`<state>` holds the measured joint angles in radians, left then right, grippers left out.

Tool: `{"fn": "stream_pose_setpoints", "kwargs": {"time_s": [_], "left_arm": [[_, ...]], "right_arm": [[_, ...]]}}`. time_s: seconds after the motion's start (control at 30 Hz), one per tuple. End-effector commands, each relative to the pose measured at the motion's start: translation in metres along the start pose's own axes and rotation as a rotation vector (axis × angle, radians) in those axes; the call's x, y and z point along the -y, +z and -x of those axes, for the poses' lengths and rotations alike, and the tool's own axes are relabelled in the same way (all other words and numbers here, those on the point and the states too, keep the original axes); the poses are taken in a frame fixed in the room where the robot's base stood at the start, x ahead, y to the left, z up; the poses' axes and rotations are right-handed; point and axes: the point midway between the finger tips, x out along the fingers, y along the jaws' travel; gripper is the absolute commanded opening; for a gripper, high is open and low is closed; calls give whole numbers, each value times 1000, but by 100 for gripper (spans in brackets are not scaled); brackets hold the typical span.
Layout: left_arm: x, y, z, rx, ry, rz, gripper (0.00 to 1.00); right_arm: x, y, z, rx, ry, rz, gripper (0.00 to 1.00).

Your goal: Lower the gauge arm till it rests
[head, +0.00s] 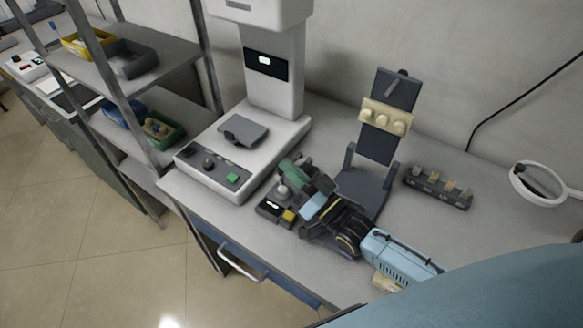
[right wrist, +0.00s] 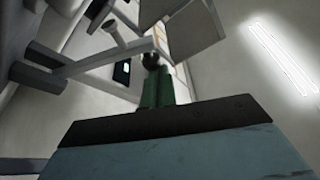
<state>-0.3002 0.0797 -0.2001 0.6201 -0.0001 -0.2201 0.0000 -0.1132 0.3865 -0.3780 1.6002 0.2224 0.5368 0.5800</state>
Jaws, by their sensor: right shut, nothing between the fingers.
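My right gripper (head: 283,166) reaches over the bench from the lower right, its green fingers shut and empty. It also shows in the right wrist view (right wrist: 154,78), where the fingertips are close to a dark round knob (right wrist: 150,60); I cannot tell whether they touch. Grey bars (right wrist: 90,60) show beside the knob. In the head view a small dark unit (head: 269,208) with a lit display and a yellow button sits beside and partly under the hand. A dark hinged-looking panel (head: 376,146) stands raised on its base. Which part is the gauge arm is unclear. My left gripper is out of view.
A white column machine (head: 274,85) with a lit display stands behind the hand. A dark block with small pieces (head: 437,187) and a white ring-shaped lamp or magnifier (head: 538,186) are to the right. A shelf rack (head: 150,90) stands left. The bench's front edge is close.

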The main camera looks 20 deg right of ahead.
Motion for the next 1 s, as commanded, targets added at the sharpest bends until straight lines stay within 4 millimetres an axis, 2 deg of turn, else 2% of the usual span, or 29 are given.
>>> {"fn": "stream_pose_setpoints", "kwargs": {"time_s": [0.27, 0.37, 0.7, 0.87, 1.0], "left_arm": [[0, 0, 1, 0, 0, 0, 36], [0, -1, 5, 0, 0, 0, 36], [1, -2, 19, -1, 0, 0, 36], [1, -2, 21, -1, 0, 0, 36], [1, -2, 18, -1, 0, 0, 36]], "right_arm": [[2, -4, -1, 0, 0, -1, 0], [8, -14, -5, -2, -1, -1, 0], [36, -69, -25, -2, -1, 0, 0], [42, -82, -30, 0, -1, 0, 0], [35, -87, -23, 30, 3, 10, 0]]}}
